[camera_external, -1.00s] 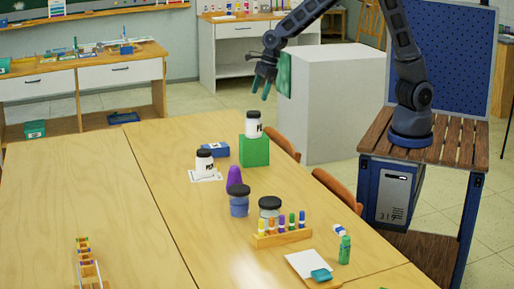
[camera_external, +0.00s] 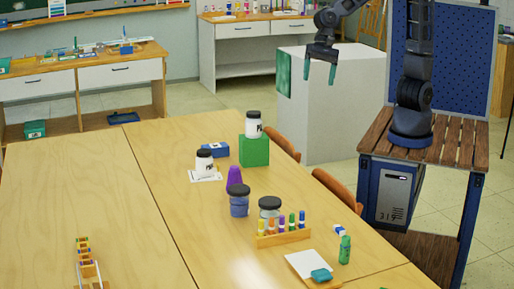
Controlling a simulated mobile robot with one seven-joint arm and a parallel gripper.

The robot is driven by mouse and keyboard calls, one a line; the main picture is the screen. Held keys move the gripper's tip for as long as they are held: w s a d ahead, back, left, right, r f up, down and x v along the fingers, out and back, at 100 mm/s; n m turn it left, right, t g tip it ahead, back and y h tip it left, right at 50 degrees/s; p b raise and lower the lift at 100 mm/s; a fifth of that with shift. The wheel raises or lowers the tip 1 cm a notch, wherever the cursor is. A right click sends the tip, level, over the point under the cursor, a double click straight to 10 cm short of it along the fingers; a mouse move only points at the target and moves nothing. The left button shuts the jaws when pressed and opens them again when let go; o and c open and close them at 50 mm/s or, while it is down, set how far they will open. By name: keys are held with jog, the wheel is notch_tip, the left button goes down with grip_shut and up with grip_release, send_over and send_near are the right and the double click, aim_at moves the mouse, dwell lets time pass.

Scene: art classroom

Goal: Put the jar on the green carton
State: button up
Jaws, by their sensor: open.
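A white jar with a black lid (camera_external: 253,126) stands upright on top of the green carton (camera_external: 254,151) on the wooden table. A second white jar with a black lid (camera_external: 204,164) stands on a white sheet, left of the carton. A blue jar with a dark lid (camera_external: 239,201) and a clear-looking jar with a dark lid (camera_external: 270,210) stand nearer the camera. My gripper (camera_external: 320,74) is open and empty, fingers pointing down, raised up and to the right of the carton, in front of the white block in the picture.
A blue box (camera_external: 214,149) lies left of the carton. A purple cone (camera_external: 234,176) stands before it. A wooden rack of markers (camera_external: 284,236), a green bottle (camera_external: 345,249) and a white pad (camera_external: 306,264) are at the front right. The table's left half is mostly clear.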

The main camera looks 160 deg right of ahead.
jog(key=s+a+r+n, duration=0.2)
jog(key=a+r+n, duration=0.1)
jog(key=a+n, duration=0.5)
jog(key=s+a+r+n, duration=0.15)
jog(key=a+n, duration=0.35)
jog(key=a, duration=0.6)
jog(key=s+a+r+n, duration=0.1)
jog(key=s+a+n, duration=0.9)
jog(key=n, duration=0.4)
jog(key=shift+a, duration=0.85)
